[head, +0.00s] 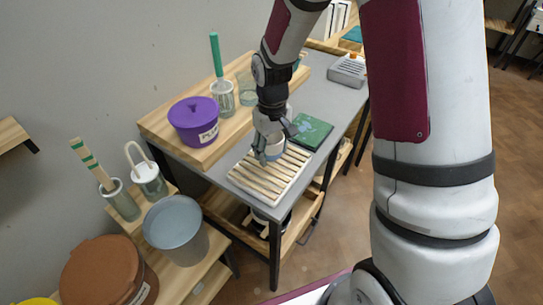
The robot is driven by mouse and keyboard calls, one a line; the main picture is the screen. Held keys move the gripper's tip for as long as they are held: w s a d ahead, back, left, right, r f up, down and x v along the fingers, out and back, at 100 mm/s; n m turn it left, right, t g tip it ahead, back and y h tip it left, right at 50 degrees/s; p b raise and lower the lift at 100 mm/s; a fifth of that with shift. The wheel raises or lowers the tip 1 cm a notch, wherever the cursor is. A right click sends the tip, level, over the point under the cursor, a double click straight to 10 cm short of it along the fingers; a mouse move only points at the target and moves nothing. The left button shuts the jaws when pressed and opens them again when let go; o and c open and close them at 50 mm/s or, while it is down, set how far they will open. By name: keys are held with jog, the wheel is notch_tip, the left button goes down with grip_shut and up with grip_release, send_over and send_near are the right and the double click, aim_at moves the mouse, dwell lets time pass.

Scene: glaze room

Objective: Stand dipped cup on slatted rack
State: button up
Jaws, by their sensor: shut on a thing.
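My gripper (265,150) points down over the slatted rack (248,183) and is shut on a small pale cup (274,151). The cup shows white with a bluish-grey part, and the fingers hide some of it. It is at the back part of the rack. I cannot tell from this view whether its base touches the slats. The rack has light wooden slats in a pale frame and lies at the front edge of the grey table. Its visible slats are bare.
A green board (311,132) lies behind right. A grey box (347,70) stands farther back. A grey bucket (174,225) stands lower left.

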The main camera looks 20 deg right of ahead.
aim_at(272, 157)
jog(key=shift+w, duration=0.35)
jog(key=shift+f, duration=1.75)
jog(key=shift+f, duration=0.1)
jog(key=o, duration=1.3)
